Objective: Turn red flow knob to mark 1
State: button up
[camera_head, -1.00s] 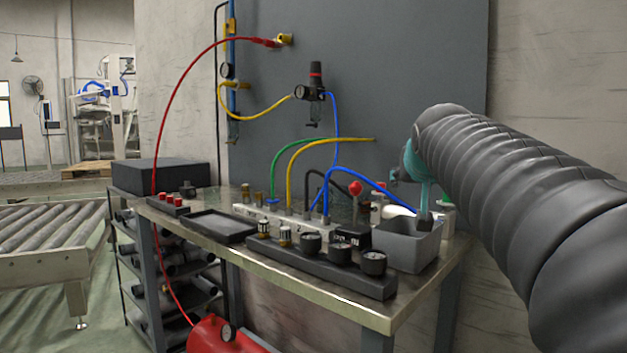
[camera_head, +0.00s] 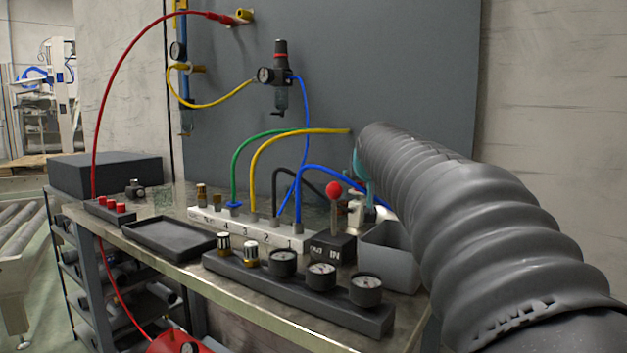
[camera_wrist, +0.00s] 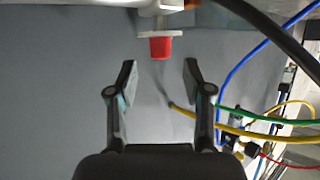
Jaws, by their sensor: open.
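A red knob (camera_wrist: 160,47) shows at the top middle of the wrist view, attached to a pale flange and metal body above it. My gripper (camera_wrist: 160,72) is open and empty. Its two fingers stand to either side below the knob in the picture, apart from it. I cannot make out any marks around the knob.
The bench holds a numbered manifold (camera_head: 268,231) with coloured hoses, a red-ball lever (camera_head: 334,189), a gauge block (camera_head: 290,289), a grey bin (camera_head: 390,255) and a black tray (camera_head: 176,237). A grey panel (camera_head: 400,60) stands behind. Hoses pass right of my gripper.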

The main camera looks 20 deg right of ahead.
aim_at(359, 185)
jog(key=shift+x, duration=2.55)
grip_shut()
